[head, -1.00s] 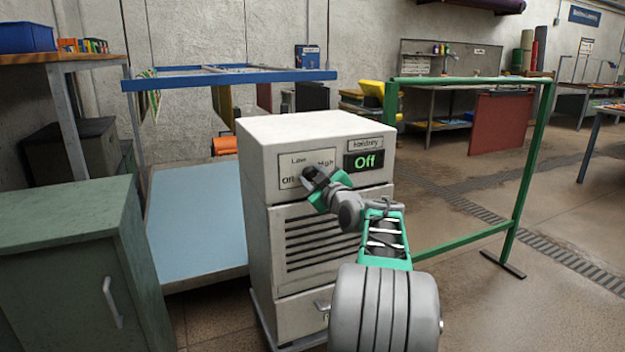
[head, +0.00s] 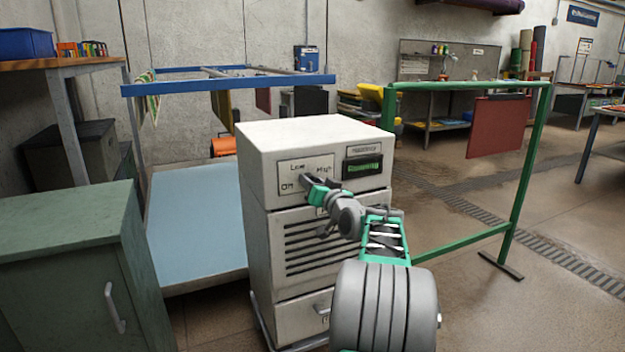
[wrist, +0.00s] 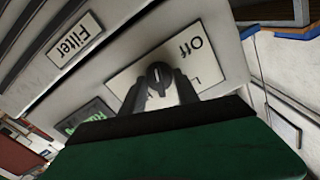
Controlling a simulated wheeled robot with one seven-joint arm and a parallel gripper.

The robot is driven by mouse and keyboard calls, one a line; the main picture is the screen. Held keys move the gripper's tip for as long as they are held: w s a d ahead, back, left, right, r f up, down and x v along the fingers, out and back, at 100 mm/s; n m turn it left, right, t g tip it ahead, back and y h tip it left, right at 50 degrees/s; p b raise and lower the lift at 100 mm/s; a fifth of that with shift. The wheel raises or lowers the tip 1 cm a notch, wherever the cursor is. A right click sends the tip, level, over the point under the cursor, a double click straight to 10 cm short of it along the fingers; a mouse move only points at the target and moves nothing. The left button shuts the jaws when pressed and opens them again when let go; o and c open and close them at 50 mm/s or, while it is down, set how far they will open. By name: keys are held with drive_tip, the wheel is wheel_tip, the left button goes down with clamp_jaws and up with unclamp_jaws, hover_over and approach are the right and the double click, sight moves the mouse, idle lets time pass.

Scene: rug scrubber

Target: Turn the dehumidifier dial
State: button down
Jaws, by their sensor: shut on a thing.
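The dehumidifier (head: 256,165) is a pale, boxy cabinet in the middle of the head view. Its dial (wrist: 160,73) is dark grey with a pale line, on a panel (wrist: 213,62) marked Off, Low and High. My gripper (head: 308,180) is at this panel and hides most of the dial in the head view. In the wrist view, its two fingers (wrist: 162,92) are closed on the dial's sides. The humidity display (head: 362,168) right of the panel shows green characters too blurred to read; its edge shows in the wrist view (wrist: 88,114).
A green cabinet (head: 70,225) stands at left. A blue-topped frame (head: 230,84) is behind the dehumidifier, above a light blue surface (head: 195,220). A green stand (head: 470,84) is at right. Open floor (head: 570,230) lies farther right.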

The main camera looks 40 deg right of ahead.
drive_tip(key=m+p, duration=0.2)
drive_tip(key=m, duration=0.2)
drive_tip(key=shift+d+m, duration=0.1)
drive_tip(key=shift+m, duration=0.2)
drive_tip(key=shift+f+m+p, duration=0.1)
drive_tip(key=shift+m+p, duration=1.1)
drive_tip(key=shift+m, duration=0.7)
drive_tip(key=c, duration=0.9)
unclamp_jaws()
drive_tip(key=shift+s, duration=0.1)
drive_tip(key=v, duration=0.7)
drive_tip(key=shift+s, duration=0.35)
